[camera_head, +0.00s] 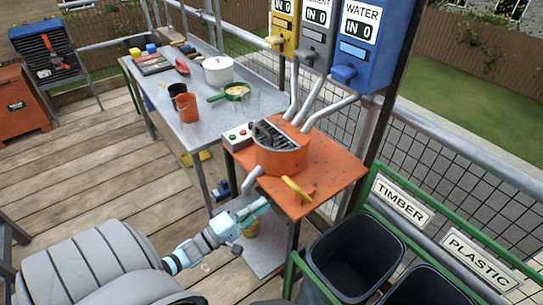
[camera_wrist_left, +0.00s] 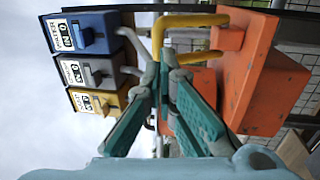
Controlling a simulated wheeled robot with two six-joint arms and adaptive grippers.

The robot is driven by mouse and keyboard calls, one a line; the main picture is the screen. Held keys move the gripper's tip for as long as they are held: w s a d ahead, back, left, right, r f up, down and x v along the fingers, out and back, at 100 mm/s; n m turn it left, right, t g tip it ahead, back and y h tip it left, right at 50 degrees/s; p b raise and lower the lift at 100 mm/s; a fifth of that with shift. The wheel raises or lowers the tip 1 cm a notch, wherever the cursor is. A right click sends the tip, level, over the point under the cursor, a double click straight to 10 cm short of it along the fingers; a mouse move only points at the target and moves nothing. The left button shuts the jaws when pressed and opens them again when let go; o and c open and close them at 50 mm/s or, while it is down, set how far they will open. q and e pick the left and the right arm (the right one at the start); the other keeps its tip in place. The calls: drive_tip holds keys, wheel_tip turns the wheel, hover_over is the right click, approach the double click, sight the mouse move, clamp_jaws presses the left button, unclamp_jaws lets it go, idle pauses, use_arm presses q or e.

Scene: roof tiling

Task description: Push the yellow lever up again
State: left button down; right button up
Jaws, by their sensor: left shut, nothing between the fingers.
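The yellow lever (camera_head: 297,189) sticks out from the front of the orange mixer drum (camera_head: 282,158), over the orange table top, its free end slanting down to the right. In the left wrist view, which is turned on its side, a yellow bent bar that looks like the lever (camera_wrist_left: 188,19) runs beyond my fingertips. My left gripper (camera_head: 266,204) is shut and empty, its tips to the left of the lever and apart from it in the head view. In the left wrist view the fingers (camera_wrist_left: 163,58) meet at their tips. My right gripper is out of view.
Blue (camera_head: 363,45), grey and yellow dispensers hang above the mixer, with pipes leading down. A control box (camera_head: 238,137) with buttons stands beside the drum. A grey workbench (camera_head: 190,85) stands behind. Black bins (camera_head: 355,255) stand at the lower right. Wooden decking is free at left.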

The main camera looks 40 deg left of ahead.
use_arm(q)
drive_tip(key=v, duration=0.6)
drive_tip(key=shift+f+b, duration=0.3)
drive_tip(key=shift+b, duration=0.05)
drive_tip(key=shift+a, duration=0.1)
